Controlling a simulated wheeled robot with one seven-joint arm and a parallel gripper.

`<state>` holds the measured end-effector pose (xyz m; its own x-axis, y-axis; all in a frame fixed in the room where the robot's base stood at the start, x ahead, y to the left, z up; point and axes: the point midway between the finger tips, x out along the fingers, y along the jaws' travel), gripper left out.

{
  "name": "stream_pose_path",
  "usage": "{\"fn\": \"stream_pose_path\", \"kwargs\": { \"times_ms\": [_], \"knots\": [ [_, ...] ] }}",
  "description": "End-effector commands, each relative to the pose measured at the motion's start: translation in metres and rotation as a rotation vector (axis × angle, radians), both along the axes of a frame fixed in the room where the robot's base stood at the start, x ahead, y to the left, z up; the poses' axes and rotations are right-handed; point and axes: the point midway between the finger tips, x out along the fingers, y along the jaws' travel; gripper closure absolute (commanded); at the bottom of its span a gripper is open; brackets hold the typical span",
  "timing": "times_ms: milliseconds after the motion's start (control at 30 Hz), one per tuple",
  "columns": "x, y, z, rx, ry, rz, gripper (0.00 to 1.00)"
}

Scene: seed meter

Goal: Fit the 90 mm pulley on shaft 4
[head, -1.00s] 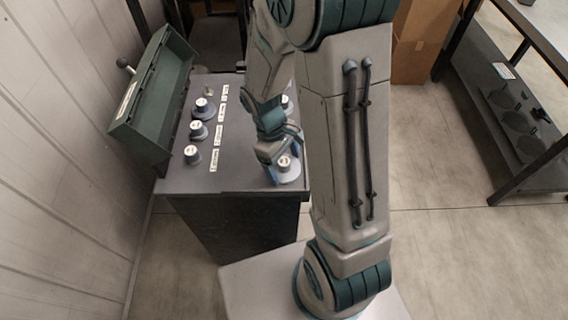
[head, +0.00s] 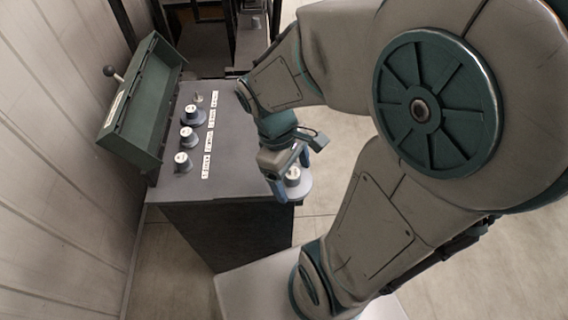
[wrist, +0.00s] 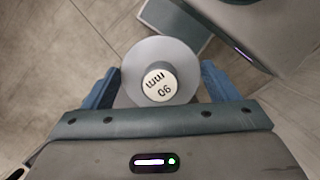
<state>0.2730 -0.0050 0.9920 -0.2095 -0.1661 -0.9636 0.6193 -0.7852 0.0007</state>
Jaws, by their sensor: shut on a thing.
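My gripper (head: 291,182) is shut on a grey pulley with a white-topped hub. The labels beside the row are too small to read.
A green open hopper or lid (head: 150,105) with a lever knob (head: 110,72) runs along the left of the bench, close to the wall. My arm hides the bench's far right. The bench top between the labels and my gripper is clear.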

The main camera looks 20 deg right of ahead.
Motion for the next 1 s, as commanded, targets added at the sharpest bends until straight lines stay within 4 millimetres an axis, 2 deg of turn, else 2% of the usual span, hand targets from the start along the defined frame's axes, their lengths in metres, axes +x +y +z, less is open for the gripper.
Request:
{"fn": "stream_pose_path", "kwargs": {
  "times_ms": [300,1000],
  "knots": [
    [-0.023,-0.001,0.014,0.001,-0.001,0.000,0.47],
    [-0.025,-0.001,0.042,0.000,0.000,0.000,0.47]
  ]
}}
